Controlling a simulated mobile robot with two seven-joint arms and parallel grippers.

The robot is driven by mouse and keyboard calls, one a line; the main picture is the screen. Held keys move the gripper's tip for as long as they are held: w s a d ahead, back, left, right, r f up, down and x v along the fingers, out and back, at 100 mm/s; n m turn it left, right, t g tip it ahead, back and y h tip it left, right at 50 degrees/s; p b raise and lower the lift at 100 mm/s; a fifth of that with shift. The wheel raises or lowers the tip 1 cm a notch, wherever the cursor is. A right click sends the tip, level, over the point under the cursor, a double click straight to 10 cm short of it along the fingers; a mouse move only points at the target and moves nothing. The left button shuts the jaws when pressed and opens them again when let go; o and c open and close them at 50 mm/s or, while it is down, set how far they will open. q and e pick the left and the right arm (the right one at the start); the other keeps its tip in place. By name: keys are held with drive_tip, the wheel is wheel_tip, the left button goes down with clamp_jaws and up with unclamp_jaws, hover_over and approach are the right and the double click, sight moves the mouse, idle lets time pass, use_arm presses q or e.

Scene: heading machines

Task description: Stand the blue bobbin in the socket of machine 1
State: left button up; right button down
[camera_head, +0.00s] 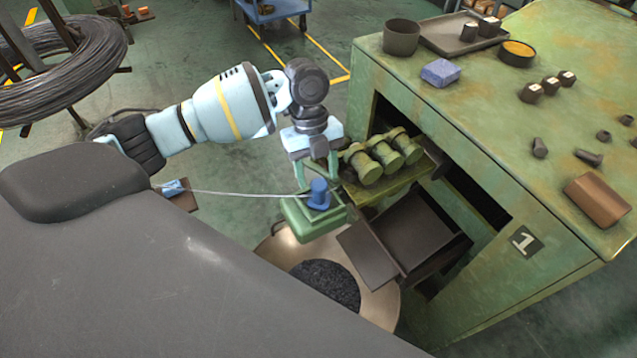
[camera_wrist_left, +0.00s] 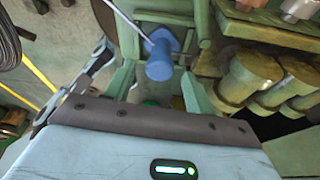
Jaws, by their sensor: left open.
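The blue bobbin (camera_head: 318,195) stands upright on the green socket block (camera_head: 312,225) at the front of machine 1 (camera_head: 490,290). A thin pale thread runs from it to the left. The bobbin also shows in the left wrist view (camera_wrist_left: 160,60), beyond and between the fingers. My left gripper (camera_head: 317,176) is open just above the bobbin, with one finger on each side and gaps showing in the left wrist view. The socket opening is hidden under the bobbin's base, so I cannot tell how deep it sits. My right gripper is not in view.
Several green rollers (camera_head: 383,158) lie on a ledge close right of the gripper. A dark chute (camera_head: 420,235) and a round pan (camera_head: 380,300) of dark bits are below. Small parts and a blue block (camera_head: 440,72) are on the machine top. A wire coil (camera_head: 60,65) stands left.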

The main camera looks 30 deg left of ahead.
use_arm(q)
drive_tip(key=v, duration=0.7)
drive_tip(key=shift+r, duration=0.3)
drive_tip(key=shift+c, duration=0.2)
idle(0.5)
